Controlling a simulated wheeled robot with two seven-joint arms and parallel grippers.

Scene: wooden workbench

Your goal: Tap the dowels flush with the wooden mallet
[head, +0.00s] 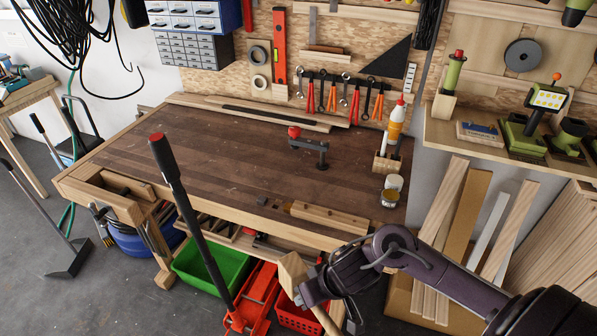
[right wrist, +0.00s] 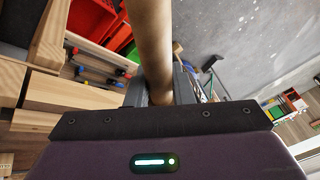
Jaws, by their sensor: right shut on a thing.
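The wooden mallet (head: 291,270) hangs in front of the bench's front edge, its pale block head up and left of my right gripper (head: 338,290). That gripper is shut on the mallet's handle; in the right wrist view the round handle (right wrist: 150,45) runs between the fingers (right wrist: 160,92). I cannot make out separate dowels at this size. My left gripper is not in view.
A black clamp with a red knob (head: 309,149) stands on the bench. A glue bottle (head: 396,123) and a jar (head: 391,190) are at its right end. A long black jack handle (head: 185,200) rises before the bench. The middle of the top is mostly clear.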

